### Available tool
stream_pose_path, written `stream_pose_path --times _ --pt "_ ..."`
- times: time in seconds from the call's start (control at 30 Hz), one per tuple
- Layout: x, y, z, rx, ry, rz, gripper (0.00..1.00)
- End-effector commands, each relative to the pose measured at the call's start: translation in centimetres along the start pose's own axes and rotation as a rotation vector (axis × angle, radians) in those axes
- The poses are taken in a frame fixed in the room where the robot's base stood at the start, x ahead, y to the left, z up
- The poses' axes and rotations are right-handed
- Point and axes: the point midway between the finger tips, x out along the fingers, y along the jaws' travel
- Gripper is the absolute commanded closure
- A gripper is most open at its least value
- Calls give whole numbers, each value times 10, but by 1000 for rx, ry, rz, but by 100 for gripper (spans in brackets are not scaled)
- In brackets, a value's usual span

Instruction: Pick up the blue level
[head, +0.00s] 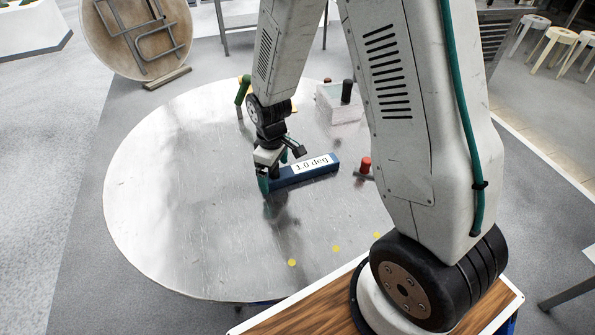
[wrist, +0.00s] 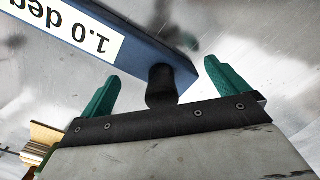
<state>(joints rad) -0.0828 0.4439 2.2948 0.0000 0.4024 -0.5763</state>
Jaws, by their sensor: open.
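The blue level (head: 322,172) is a long blue bar with a white label reading "1.0 deg", lying on the round metal table (head: 150,190). I see gaps between the knob and both fingers.
A red-knobbed piece (head: 365,165) stands just right of the level. A pale block with a black knob (head: 346,92) and a green-handled item (head: 242,90) stand farther back. Yellow dots (head: 336,248) mark the near side. The table's left side is clear.

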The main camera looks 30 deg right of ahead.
Motion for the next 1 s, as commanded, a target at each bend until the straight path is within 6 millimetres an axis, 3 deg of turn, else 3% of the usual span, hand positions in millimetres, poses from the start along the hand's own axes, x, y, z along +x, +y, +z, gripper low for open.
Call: stream_pose_path --times 0.03,0.3,0.33,0.77,1.0 --pt "0 0 0 0 0 0 9" --pt "0 0 0 0 0 0 84" --pt "0 0 0 0 0 0 88" --pt "-2 0 0 0 0 0 89" --pt "-14 0 -1 -1 2 1 89"
